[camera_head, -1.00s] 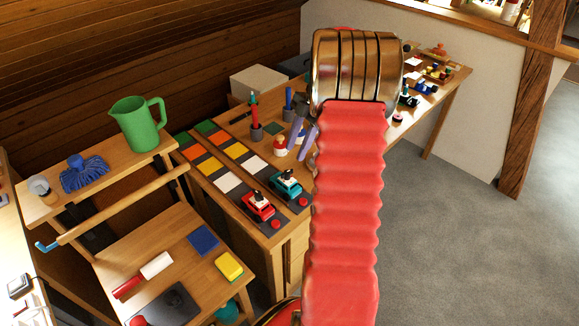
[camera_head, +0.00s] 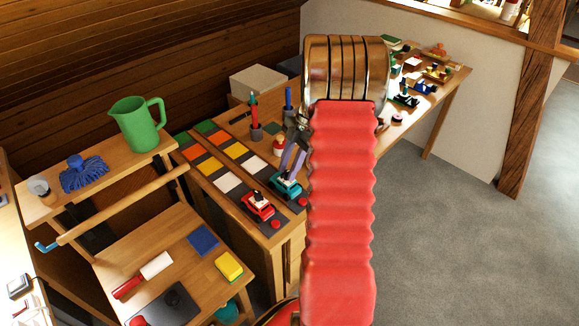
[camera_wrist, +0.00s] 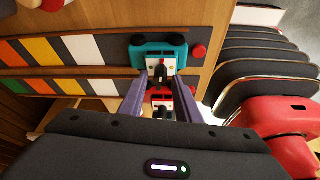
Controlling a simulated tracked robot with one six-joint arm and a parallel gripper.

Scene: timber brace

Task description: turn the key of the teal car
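The teal car (camera_head: 285,188) sits on the dark strip of the bench, partly hidden by my gripper in the head view. In the wrist view the teal car (camera_wrist: 175,52) has a white panel with a dark, upright key (camera_wrist: 160,74) on it. My gripper (camera_wrist: 160,80) has two purple fingers spread apart, one on each side of the key as seen from the wrist. I cannot tell whether they touch it. In the head view my gripper (camera_head: 289,168) is just above the teal car.
A red car (camera_head: 258,205) stands beside the teal car, each with a red button near it. It also shows between my fingers in the wrist view (camera_wrist: 162,96). A red-and-white figure (camera_head: 279,146) and pen holders stand behind. Coloured tiles lie to the left.

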